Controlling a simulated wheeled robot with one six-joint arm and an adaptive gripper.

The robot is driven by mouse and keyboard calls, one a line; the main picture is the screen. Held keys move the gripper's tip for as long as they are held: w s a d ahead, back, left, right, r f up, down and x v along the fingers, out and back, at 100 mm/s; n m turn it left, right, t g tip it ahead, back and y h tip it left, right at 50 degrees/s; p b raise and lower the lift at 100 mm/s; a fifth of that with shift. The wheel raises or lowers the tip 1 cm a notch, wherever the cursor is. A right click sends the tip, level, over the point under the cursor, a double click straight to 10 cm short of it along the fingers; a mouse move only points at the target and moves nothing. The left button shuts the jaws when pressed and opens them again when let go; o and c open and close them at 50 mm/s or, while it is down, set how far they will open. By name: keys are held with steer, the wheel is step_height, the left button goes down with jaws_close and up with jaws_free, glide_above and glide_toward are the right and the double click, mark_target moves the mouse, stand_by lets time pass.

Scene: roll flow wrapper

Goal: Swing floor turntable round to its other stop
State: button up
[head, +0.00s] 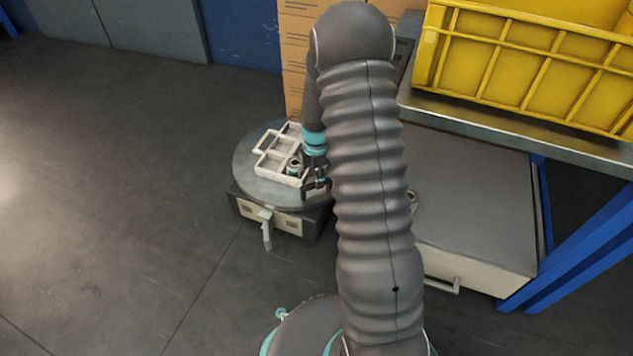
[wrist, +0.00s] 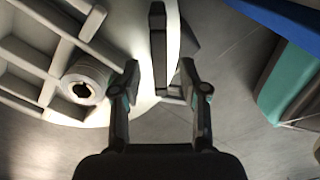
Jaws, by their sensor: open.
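The floor turntable (head: 250,184) is a round grey disc on a low square base at the centre left of the head view. A white compartmented tray (head: 272,163) lies on it, with a small round roll or can (head: 294,166) at the tray's near right. My gripper (head: 318,184) is at the disc's right edge. In the wrist view the gripper (wrist: 158,78) is open, its fingers on either side of a dark upright bar (wrist: 158,40) by the disc's rim. I cannot tell whether a finger touches the bar. The tray (wrist: 45,72) and roll (wrist: 85,80) show left of the fingers.
A pale lever (head: 267,232) hangs at the turntable base's front. A grey-topped cabinet (head: 475,205) and blue frame leg (head: 575,255) stand right; a yellow crate (head: 530,70) sits above. Cardboard boxes (head: 297,45) stand behind. The floor left is clear.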

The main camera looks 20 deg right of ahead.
steer(key=shift+f, duration=1.05)
jaws_close()
steer(key=shift+a, duration=0.1)
